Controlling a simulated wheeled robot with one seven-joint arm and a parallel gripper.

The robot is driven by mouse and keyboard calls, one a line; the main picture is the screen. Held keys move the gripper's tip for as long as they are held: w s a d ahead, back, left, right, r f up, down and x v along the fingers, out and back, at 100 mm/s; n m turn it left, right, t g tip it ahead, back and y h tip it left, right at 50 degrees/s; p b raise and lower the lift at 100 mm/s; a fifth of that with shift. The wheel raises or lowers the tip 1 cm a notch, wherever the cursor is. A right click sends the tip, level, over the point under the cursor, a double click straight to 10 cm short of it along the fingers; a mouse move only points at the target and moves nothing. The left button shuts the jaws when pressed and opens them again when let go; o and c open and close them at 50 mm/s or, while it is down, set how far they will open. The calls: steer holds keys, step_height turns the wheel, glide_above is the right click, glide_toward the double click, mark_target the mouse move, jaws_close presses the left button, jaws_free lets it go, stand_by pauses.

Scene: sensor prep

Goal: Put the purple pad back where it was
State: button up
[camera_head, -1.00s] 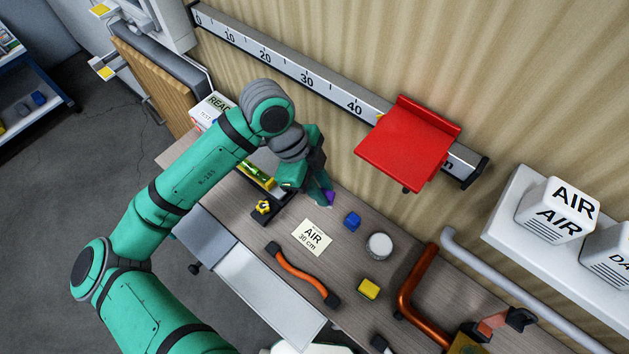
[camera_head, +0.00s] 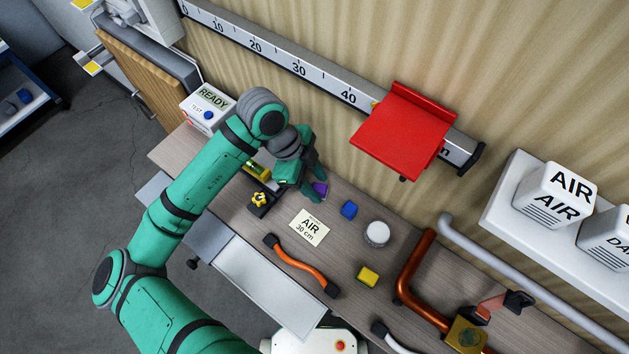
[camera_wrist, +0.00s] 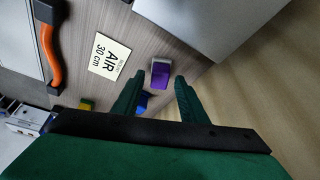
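The purple pad (camera_head: 320,188), a small block with a pale grey end, is on the bench just right of my gripper (camera_head: 312,186). In the wrist view the pad (camera_wrist: 160,74) shows in the gap between my fingertips (camera_wrist: 160,80). My fingers are spread, with clear space on both sides of the pad, and do not appear to touch it. A blue block (camera_head: 349,209) and a yellow block (camera_head: 368,276) lie on the bench to the right, with a card reading AIR 30 cm (camera_head: 309,228) between them and my gripper.
A red plate (camera_head: 403,135) juts out from the wall scale (camera_head: 297,68). A white round piece (camera_head: 377,234), an orange handle (camera_head: 300,266) and a copper pipe (camera_head: 412,275) occupy the bench. A yellow knob (camera_head: 259,199) stands left of my gripper.

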steer(key=shift+w+r, duration=0.1)
steer(key=v, duration=1.2)
steer(key=shift+w, duration=0.1)
stand_by(0.4)
